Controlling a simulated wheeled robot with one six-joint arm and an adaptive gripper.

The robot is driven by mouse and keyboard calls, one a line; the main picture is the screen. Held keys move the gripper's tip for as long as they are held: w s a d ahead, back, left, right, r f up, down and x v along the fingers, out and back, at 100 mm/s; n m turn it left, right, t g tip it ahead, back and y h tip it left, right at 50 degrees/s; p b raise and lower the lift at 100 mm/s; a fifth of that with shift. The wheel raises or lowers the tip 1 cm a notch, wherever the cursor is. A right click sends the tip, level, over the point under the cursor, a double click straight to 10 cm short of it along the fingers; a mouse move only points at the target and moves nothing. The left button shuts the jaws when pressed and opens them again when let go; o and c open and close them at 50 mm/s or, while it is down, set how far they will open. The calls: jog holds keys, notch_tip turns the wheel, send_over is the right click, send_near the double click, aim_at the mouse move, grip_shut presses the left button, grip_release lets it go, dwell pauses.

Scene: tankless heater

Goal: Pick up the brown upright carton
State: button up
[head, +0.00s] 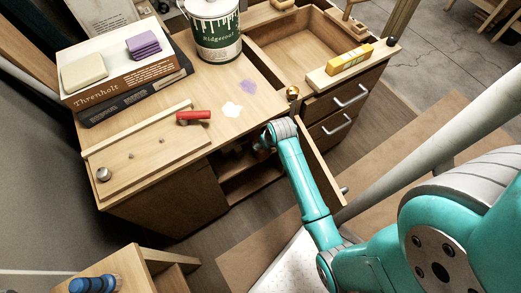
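I cannot make out a brown upright carton in the head view. The arm reaches from the lower right to the front edge of the wooden cabinet (165,215), above its open lower compartment (245,183). My gripper (262,143) is small, dark and mostly hidden behind the teal wrist. I cannot tell whether it is open or holds anything. The compartment is dark inside and partly covered by the arm and an open door (322,163).
An open drawer-like recess (300,45) lies behind. A smaller wooden unit (135,268) stands lower left. Floor (440,60) shows upper right.

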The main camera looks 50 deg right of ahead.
aim_at(261, 150)
jog(key=x, duration=0.5)
jog(key=shift+d+r, duration=0.1)
jog(key=shift+a+x, duration=0.2)
jog(key=shift+x, duration=2.8)
jog(key=shift+s, duration=0.1)
jog(key=c, duration=1.3)
